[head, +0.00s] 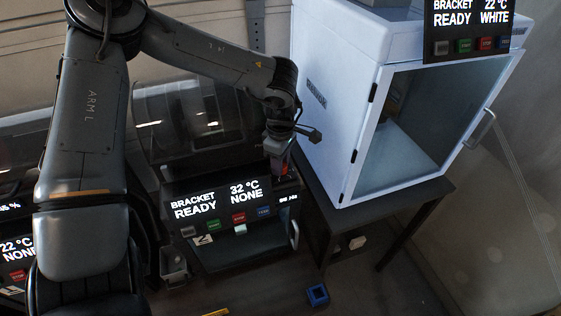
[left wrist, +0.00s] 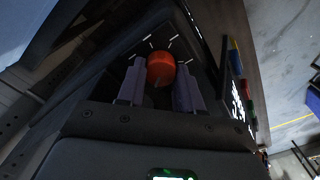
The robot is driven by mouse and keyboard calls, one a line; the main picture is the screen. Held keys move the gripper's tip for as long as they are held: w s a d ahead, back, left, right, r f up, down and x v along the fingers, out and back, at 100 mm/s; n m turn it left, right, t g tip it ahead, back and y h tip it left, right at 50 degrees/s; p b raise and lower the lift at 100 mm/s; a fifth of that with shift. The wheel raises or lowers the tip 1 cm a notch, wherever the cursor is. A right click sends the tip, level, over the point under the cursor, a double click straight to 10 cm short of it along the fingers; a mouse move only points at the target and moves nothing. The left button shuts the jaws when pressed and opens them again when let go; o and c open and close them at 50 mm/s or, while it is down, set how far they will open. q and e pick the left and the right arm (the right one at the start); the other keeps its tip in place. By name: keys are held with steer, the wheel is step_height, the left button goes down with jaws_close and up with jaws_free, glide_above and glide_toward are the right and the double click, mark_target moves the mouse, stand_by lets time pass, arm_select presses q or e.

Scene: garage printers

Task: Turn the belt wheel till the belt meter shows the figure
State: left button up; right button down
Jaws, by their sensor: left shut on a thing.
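The belt wheel (left wrist: 160,67) is a round orange-red knob in the left wrist view, with white tick marks on the dark panel around it. My left gripper (left wrist: 160,82) has its two pale fingers on either side of the wheel, shut on it. My right gripper is not in view.
The middle printer's display reads BRACKET READY, 32 °C, NONE, above several coloured buttons. A white cabinet printer (head: 345,120) on a dark table (head: 420,197) stands close to the right of my left gripper. A blue square part (head: 317,294) lies on the floor.

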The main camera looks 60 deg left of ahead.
arm_select(q)
steer(key=o, duration=1)
steer(key=shift+o, duration=0.2)
step_height(320, 180, up, 11)
steer(key=shift+b, duration=0.4)
steer(key=shift+f, duration=0.1)
